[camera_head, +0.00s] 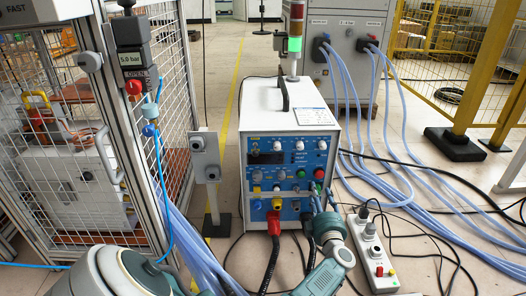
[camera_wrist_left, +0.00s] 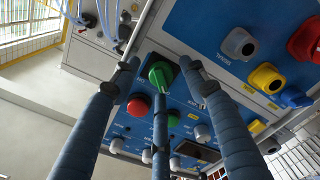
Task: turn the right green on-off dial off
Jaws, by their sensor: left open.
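The blue front panel of the white heater cabinet (camera_head: 290,100) carries several knobs and buttons. My right gripper is not in view.
A power strip (camera_head: 376,256) and several hoses and cables lie on the floor to the right. A thick black cable hangs from a red connector (camera_head: 273,218) low on the panel. A wire-mesh cage stands left. A signal light (camera_head: 295,45) glows green on top.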

